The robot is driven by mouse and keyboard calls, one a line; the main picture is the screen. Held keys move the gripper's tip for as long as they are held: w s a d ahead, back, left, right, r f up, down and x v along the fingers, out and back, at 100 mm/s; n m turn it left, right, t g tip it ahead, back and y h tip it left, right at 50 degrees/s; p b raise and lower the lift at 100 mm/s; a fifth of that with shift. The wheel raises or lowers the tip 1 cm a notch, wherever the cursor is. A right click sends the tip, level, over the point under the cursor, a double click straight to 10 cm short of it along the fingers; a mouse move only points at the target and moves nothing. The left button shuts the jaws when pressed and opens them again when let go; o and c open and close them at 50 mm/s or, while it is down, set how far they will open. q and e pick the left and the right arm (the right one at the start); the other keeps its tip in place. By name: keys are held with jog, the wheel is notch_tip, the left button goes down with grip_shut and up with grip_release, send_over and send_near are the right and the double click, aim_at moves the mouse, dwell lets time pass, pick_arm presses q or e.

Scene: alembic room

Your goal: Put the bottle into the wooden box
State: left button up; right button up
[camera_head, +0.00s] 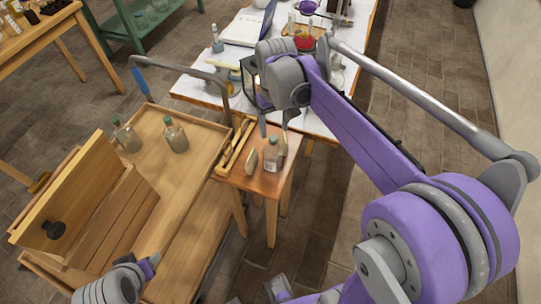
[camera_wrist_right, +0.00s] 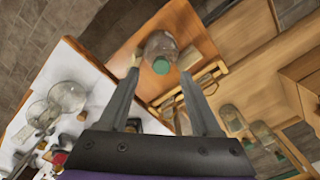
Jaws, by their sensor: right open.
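A clear bottle with a green cap (camera_head: 273,155) stands upright on the small wooden table. It also shows in the right wrist view (camera_wrist_right: 160,48). My right gripper (camera_head: 274,124) is above it, fingers pointing down. In the right wrist view the fingers (camera_wrist_right: 160,82) are apart with nothing held, and the bottle shows beyond the gap between their tips. The wooden box (camera_head: 138,215) is at the left, with slatted boards and a tilted panel bearing a dark knob; its inside is hidden. Part of my left arm shows at the lower left, its fingers not visible.
Two similar bottles (camera_head: 126,137) (camera_head: 176,137) stand on the wooden tray cart (camera_head: 150,165). A pale oval item (camera_head: 251,162) is beside the target bottle, and a narrow wooden rack (camera_head: 234,146) lies behind. A white-topped bench (camera_head: 200,88) with glassware is at the back.

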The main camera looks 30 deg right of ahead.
aim_at(273, 138)
jog(key=shift+a+f, duration=0.1)
jog(key=shift+f, duration=3)
grip_shut()
